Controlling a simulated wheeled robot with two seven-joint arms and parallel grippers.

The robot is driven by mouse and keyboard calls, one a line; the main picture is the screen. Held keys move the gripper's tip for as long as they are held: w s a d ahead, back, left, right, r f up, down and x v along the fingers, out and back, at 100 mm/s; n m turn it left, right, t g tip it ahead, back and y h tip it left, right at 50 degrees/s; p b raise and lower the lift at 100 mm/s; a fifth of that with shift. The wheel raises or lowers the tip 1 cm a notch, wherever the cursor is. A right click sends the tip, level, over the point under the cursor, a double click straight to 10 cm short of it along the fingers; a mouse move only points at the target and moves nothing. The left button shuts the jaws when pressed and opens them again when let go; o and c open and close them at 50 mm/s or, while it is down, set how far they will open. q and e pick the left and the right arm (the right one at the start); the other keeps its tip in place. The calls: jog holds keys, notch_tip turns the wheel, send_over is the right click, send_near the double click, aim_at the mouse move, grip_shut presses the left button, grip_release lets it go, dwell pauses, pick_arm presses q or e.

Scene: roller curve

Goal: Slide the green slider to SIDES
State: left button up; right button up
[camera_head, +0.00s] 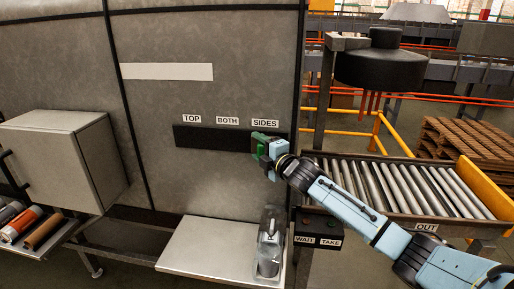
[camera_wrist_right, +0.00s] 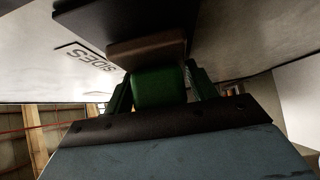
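The green slider (camera_head: 257,139) sits on the black horizontal track (camera_head: 210,138) on the grey wall panel, near the track's right end and below the SIDES label (camera_head: 265,123). My right gripper (camera_head: 265,149) is at the slider and partly covers it. In the right wrist view, the green slider (camera_wrist_right: 159,88) lies between the two dark fingers of my right gripper (camera_wrist_right: 160,92), one close along each side, and the gripper looks shut on it. The SIDES label (camera_wrist_right: 90,60) shows upside down there. My left gripper is not in view.
Labels TOP (camera_head: 191,119) and BOTH (camera_head: 227,121) are above the track. A clear container (camera_head: 270,245) stands on a pale shelf (camera_head: 205,250) below. A roller conveyor (camera_head: 400,187) and a WAIT/TAKE button box (camera_head: 318,228) are at the right. A grey box (camera_head: 55,150) is at the left.

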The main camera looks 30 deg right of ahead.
jog(key=shift+o, duration=0.8)
jog(key=shift+s+d, duration=0.15)
jog(key=shift+s+f, duration=0.1)
jog(key=shift+s, duration=0.3)
jog(key=s+d+b, duration=0.1)
jog(key=s+b, duration=0.1)
jog(key=s, duration=1)
jog(key=shift+s, duration=0.3)
